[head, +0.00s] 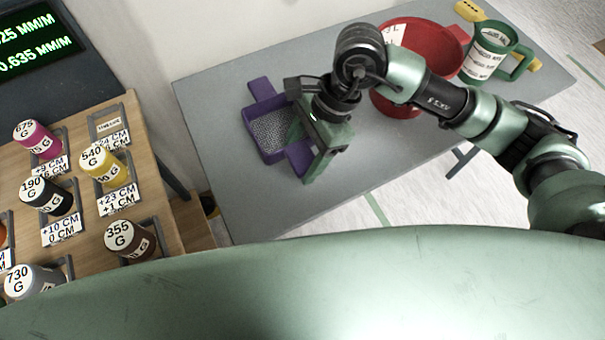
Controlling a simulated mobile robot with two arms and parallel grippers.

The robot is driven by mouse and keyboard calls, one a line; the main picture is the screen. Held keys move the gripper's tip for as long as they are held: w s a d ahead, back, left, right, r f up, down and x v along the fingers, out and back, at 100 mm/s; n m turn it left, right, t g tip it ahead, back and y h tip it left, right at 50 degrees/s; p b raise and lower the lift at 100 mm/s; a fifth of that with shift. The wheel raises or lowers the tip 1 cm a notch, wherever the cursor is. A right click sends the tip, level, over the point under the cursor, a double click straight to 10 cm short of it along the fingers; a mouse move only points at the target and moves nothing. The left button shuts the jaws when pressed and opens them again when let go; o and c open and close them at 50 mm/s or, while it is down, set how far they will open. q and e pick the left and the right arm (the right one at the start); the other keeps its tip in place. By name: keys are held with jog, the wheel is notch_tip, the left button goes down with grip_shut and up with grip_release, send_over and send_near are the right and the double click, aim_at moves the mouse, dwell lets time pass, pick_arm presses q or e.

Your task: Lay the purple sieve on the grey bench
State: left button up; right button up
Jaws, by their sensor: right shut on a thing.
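The purple sieve (268,132) has a square frame with a speckled mesh and a tab at each end. It is over the left part of the grey bench (230,207); I cannot tell whether it touches the top. My right gripper (305,145) is shut on the sieve at its right side and hides part of that side. My left gripper is not in view.
A red bucket (437,41) and a green mug (490,55) with a paper label stand at the bench's back right, behind my right arm. A wooden table (155,190) at left holds several labelled weights. The bench's front left is clear.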

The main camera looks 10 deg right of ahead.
notch_tip(320, 180, down, 7)
jog(key=b, duration=0.3)
jog(key=shift+r, duration=0.2)
jog(key=shift+f, duration=0.2)
jog(key=shift+r, duration=0.1)
jog(key=o, duration=1.6)
jog(key=shift+c, duration=0.2)
